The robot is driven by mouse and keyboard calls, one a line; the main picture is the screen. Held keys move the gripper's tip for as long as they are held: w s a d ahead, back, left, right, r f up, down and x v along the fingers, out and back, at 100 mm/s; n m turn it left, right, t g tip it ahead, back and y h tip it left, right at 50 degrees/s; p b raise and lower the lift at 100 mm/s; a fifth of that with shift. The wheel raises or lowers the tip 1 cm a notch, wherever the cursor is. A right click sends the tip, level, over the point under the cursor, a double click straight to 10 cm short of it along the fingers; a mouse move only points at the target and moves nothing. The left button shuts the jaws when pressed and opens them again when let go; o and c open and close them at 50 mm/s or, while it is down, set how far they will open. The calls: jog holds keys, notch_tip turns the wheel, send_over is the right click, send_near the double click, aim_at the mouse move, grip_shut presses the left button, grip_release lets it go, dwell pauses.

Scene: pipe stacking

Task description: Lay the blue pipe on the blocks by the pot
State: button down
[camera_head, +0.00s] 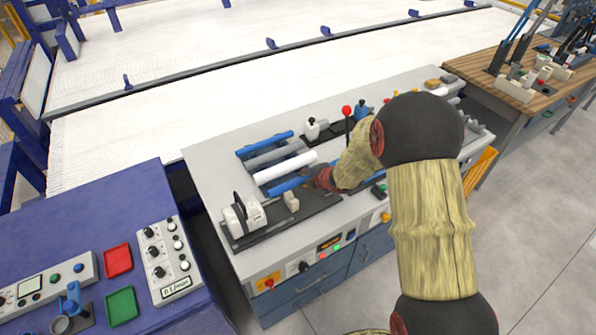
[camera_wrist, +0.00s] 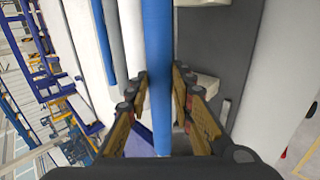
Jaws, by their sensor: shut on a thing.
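The blue pipe (camera_wrist: 158,45) runs between the fingers of my gripper (camera_wrist: 160,85) in the wrist view. My gripper is shut on it. In the head view the blue pipe (camera_head: 286,186) shows to the left of my gripper (camera_head: 320,179), over or near the dark plate (camera_head: 316,204) on the grey bench; its exact height is hard to tell. A cream block (camera_head: 291,200) stands on the dark plate just in front of the pipe. Cream blocks also show right of the pipe in the wrist view (camera_wrist: 208,83). I cannot pick out a pot with certainty. My arm hides part of the bench.
Behind the held pipe lie a white pipe (camera_head: 285,167), a grey pipe (camera_head: 273,155) and another blue pipe (camera_head: 265,144). A white device with a black handle (camera_head: 243,214) stands at the plate's left end. A red-knobbed lever (camera_head: 347,112) rises behind my gripper.

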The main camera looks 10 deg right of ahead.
jog(key=shift+w+f, duration=0.1)
jog(key=shift+f+b, duration=0.3)
jog(key=shift+b, duration=0.15)
notch_tip(320, 180, down, 6)
jog(key=b, duration=0.4)
jog(key=shift+r+b, duration=0.15)
jog(key=shift+b, duration=0.25)
jog(key=c, duration=1.5)
grip_release()
jog(key=shift+r, duration=0.1)
